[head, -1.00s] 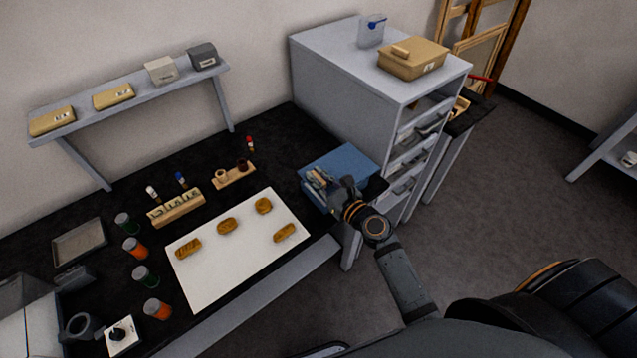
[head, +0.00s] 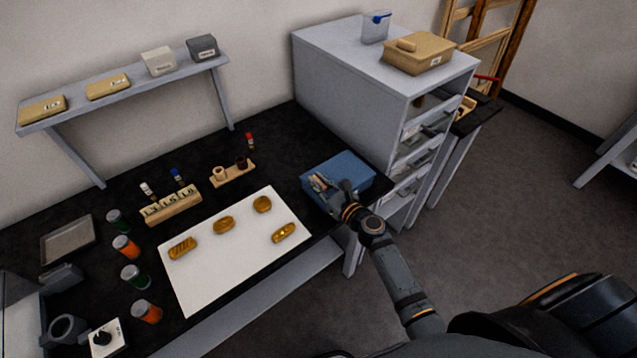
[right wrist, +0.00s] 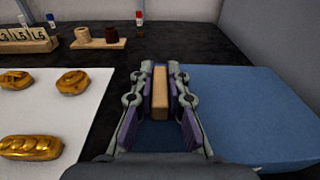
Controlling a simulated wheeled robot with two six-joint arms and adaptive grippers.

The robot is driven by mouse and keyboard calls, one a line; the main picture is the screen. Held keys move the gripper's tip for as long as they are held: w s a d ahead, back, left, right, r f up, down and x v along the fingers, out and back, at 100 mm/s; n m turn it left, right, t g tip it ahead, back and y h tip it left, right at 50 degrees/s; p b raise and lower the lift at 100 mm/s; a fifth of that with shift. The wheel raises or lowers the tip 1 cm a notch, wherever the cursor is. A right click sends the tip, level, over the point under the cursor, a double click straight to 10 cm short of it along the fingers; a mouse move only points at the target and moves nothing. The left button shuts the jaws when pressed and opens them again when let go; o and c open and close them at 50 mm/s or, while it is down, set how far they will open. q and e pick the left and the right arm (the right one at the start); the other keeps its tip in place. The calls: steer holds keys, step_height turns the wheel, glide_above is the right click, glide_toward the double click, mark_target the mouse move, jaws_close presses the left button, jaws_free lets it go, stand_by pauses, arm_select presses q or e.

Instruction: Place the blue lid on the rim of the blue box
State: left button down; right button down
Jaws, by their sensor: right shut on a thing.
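The blue lid (head: 350,168) is on or just above the blue box (head: 318,202), at the right end of the black bench beside the grey cabinet. I cannot tell whether the lid touches the rim all round. My right gripper (head: 325,184) is shut on the lid's tan handle. In the right wrist view the handle (right wrist: 160,92) stands upright between the fingers (right wrist: 159,85), and a broad blue surface (right wrist: 245,115) spreads to the right. The fingers and arm hide part of the lid and box. My left gripper is not in view.
The grey drawer cabinet (head: 350,75) stands close behind the box and carries a tan lidded box (head: 420,62). A white sheet (head: 205,275) with several golden pieces lies to the left. A small wooden stand (head: 233,174) and several jars are farther left.

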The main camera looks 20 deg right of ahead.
steer(key=c, duration=1.3)
jaws_free()
steer(key=shift+f, duration=0.1)
steer(key=shift+c, duration=0.2)
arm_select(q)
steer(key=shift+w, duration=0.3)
